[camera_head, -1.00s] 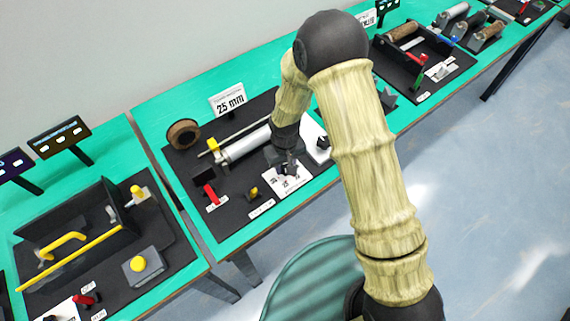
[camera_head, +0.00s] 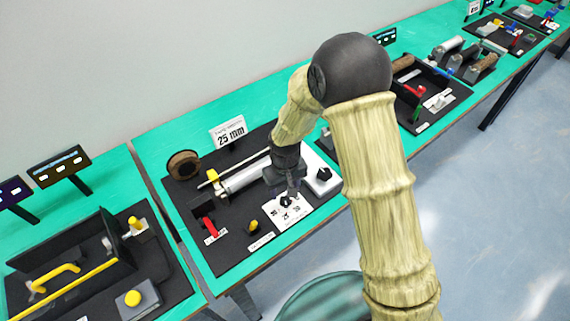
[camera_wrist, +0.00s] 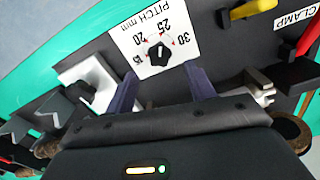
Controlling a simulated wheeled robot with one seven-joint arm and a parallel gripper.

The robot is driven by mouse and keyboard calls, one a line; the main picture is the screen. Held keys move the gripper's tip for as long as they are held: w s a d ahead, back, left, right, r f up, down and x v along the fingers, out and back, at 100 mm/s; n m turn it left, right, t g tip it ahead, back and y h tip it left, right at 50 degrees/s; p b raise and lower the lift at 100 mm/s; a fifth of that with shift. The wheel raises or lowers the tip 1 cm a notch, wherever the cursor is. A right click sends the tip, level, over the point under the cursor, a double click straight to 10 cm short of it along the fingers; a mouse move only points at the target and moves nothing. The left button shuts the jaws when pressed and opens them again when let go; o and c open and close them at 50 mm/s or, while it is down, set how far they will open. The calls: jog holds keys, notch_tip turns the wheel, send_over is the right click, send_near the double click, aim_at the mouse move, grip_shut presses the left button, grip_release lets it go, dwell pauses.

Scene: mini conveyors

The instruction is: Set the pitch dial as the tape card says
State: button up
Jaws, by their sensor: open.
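The tape card (camera_head: 229,132) reads "25 mm" and stands at the back of the middle station in the head view. The pitch dial's black knob (camera_wrist: 158,53) sits on a white plate (camera_wrist: 182,22) marked "PITCH mm", with 15, 20, 25 and 30 around it. Where the knob points is too small to tell. The dial plate (camera_head: 297,209) also shows in the head view, just below my gripper (camera_head: 293,191). In the wrist view my gripper (camera_wrist: 161,70) is open, its two dark fingers apart at either side below the knob, with nothing between them.
A white block with a black knob (camera_head: 322,175) stands close to the right of the dial. A red lever (camera_head: 209,227) and a yellow knob (camera_head: 253,225) are to the left. A metal cylinder (camera_head: 245,176) lies behind. The wrist view shows a "CLAMP" label (camera_wrist: 296,17).

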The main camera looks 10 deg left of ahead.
aim_at(285, 200)
notch_tip(285, 200, up, 12)
jog(key=b, duration=0.1)
jog(key=shift+r, duration=0.15)
dwell(0.5)
jog(key=s+d+r+m+t, duration=0.1)
jog(key=s+d+m, duration=0.2)
jog(key=d, duration=1)
jog(key=s+d+r+m+t, duration=0.1)
jog(key=s+d+m, duration=0.3)
jog(key=d, duration=0.9)
jog(key=shift+s+d+r+m+t, duration=0.15)
jog(key=shift+s+r+m+t, duration=0.15)
jog(key=shift+r, duration=0.2)
